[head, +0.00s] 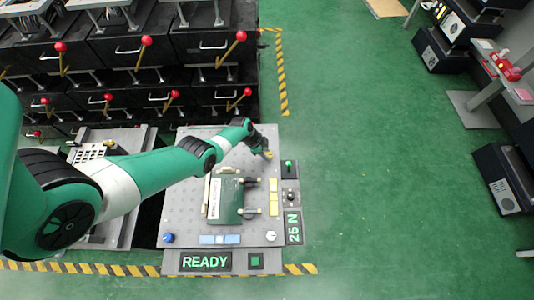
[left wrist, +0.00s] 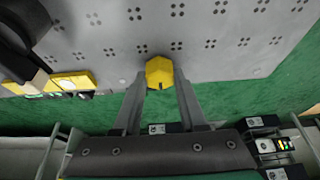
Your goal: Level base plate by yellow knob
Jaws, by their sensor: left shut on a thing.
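The yellow knob (head: 268,154) sits at the far right corner of the grey, hole-dotted base plate (head: 183,210). In the left wrist view the yellow knob (left wrist: 159,70) is a faceted cap at the edge of the base plate (left wrist: 105,35), between my two finger tips. My left gripper (head: 265,149) reaches across the plate from the left and is shut on the yellow knob; it also shows in the left wrist view (left wrist: 160,86). The gripper partly hides the knob in the head view. My right gripper is not in view.
A green block (head: 229,200) with lever clamps stands mid-plate. A blue knob (head: 168,238) and a white knob (head: 271,236) sit at the near corners. A display (head: 206,261) reads READY; a side panel (head: 293,227) reads 25 N. Red-knobbed levers (head: 146,41) stand behind.

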